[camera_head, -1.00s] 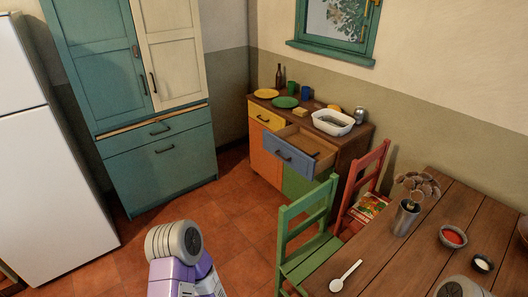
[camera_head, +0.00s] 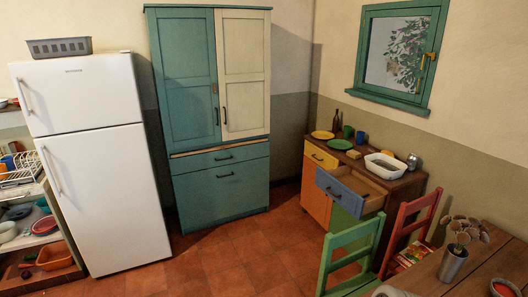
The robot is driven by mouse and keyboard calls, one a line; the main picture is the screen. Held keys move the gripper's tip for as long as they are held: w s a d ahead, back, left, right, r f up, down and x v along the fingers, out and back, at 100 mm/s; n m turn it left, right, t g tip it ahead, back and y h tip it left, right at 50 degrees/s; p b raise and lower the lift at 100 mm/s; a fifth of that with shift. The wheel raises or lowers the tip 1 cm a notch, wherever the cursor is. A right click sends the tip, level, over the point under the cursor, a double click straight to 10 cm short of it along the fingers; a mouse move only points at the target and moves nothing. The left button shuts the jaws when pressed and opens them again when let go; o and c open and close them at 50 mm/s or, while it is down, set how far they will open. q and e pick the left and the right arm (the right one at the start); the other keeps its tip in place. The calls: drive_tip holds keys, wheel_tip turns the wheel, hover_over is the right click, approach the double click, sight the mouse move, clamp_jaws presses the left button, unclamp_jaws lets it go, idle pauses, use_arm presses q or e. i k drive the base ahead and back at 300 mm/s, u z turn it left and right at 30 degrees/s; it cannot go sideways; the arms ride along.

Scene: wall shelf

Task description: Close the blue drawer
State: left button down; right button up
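The blue drawer (camera_head: 341,191) is in the small wooden sideboard at the right, under a window. It is pulled out, and its open inside shows behind the blue front, which has a dark handle. A yellow drawer front (camera_head: 320,154) beside it sits flush with the sideboard. An orange door (camera_head: 316,197) is below the yellow drawer. Neither gripper shows in the head view now. A small grey rounded part of my own arm shows at the bottom edge.
A green chair (camera_head: 351,257) and a red chair (camera_head: 408,239) stand in front of the sideboard's right part, by a wooden table (camera_head: 484,266). A tall teal cabinet (camera_head: 216,190) and a white fridge (camera_head: 103,170) stand left. The tiled floor (camera_head: 235,255) between is clear.

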sight(353, 186)
drive_tip(key=u, duration=0.05)
drive_tip(key=i, duration=2.65)
drive_tip(key=z, duration=0.95)
drive_tip(key=i, duration=1.45)
drive_tip(key=z, duration=0.1)
